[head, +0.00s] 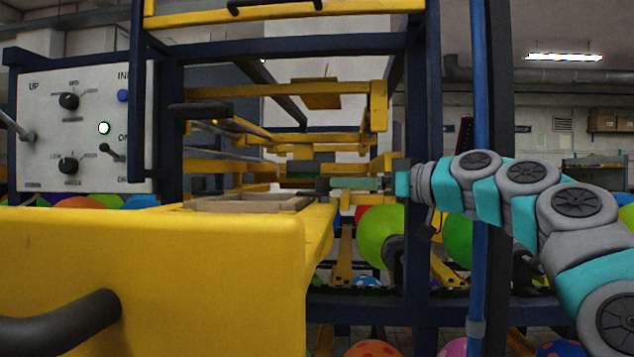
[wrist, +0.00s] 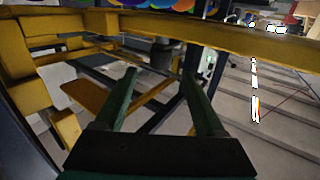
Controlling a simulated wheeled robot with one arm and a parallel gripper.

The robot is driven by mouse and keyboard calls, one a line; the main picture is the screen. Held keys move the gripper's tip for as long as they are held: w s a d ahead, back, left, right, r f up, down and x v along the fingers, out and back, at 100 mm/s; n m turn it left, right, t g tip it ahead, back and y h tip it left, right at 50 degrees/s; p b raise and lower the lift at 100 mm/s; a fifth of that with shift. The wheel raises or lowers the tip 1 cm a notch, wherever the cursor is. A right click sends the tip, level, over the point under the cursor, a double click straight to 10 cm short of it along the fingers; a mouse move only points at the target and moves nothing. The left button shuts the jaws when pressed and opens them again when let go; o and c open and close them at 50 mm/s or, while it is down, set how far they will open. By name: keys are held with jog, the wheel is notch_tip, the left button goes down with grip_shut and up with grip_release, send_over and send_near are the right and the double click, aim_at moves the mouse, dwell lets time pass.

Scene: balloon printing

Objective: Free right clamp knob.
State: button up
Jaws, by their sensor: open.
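My gripper (head: 334,184) reaches in from the right in the head view, inside the machine's blue and yellow frame. In the wrist view its two green fingers (wrist: 158,74) are spread apart with nothing between them. A dark round knob-like part (wrist: 162,52) shows just beyond the fingertips, below a yellow bar in the picture. It may be the right clamp knob, but I cannot tell for sure. In the head view a small dark piece (head: 322,185) sits at the left end of the fingers. Whether they touch it is unclear.
Yellow bars (head: 275,91) and a blue upright (head: 418,150) stand close around my arm. A control panel (head: 85,125) is at the left. A large yellow body (head: 150,265) with a wooden tray (head: 250,203) fills the front left. Balloons (head: 380,237) lie behind.

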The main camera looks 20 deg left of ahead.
aim_at(328, 180)
jog(key=p+x, duration=0.2)
jog(key=x, duration=0.4)
jog(key=shift+w+a+r, duration=0.1)
jog(key=shift+a+r, duration=0.05)
jog(key=shift+a, duration=0.1)
jog(key=shift+w+a, duration=0.15)
jog(key=shift+a, duration=0.4)
grip_shut()
